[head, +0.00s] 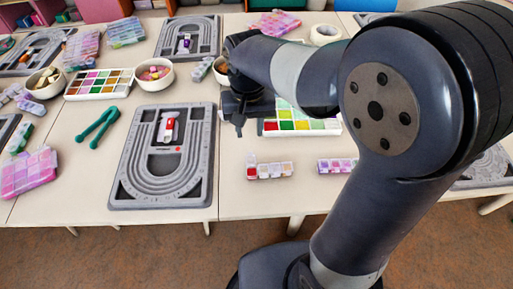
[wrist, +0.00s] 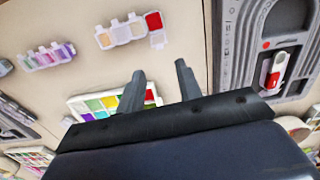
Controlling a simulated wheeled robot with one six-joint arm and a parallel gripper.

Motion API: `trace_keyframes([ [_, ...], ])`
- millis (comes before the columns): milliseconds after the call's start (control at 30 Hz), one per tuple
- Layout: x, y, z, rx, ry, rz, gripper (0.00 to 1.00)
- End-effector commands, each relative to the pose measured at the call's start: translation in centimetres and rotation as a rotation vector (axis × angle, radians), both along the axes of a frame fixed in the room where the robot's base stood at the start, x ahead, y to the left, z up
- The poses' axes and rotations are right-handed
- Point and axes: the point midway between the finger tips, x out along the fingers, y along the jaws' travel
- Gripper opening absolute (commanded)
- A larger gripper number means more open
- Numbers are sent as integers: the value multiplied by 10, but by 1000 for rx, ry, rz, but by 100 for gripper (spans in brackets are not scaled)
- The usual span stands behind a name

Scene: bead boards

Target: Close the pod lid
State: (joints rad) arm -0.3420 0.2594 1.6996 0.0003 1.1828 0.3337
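A short strip of small bead pods (head: 270,170) lies on the table in front of my gripper, and it also shows at the top of the wrist view (wrist: 125,32). Its end pod is red (head: 252,172), and the others are pale. The red pod's clear lid (wrist: 158,40) stands open, off the pod. My gripper (head: 239,128) hangs above the table, behind and a little left of the strip, apart from it. In the wrist view my gripper's two fingers (wrist: 161,68) are spread with nothing between them.
A grey bead board (head: 122,185) with a small red-and-white item lies to the left. A second pod strip (head: 337,165) lies to the right. A multicoloured bead tray (head: 308,132) sits behind the strip, partly hidden by my arm. The table in front of the strip is clear.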

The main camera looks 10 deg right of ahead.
Motion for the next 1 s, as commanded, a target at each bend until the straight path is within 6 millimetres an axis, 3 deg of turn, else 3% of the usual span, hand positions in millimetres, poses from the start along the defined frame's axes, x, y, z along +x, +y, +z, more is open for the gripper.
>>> trace_keyframes([
  [200, -1, -1, -46, -2, 5, 0, 34],
  [400, 0, 0, -74, -1, 2, 0, 34],
  [833, 0, 0, -84, 0, 0, 0, 34],
  [1000, 0, 0, -83, 0, 0, 0, 21],
])
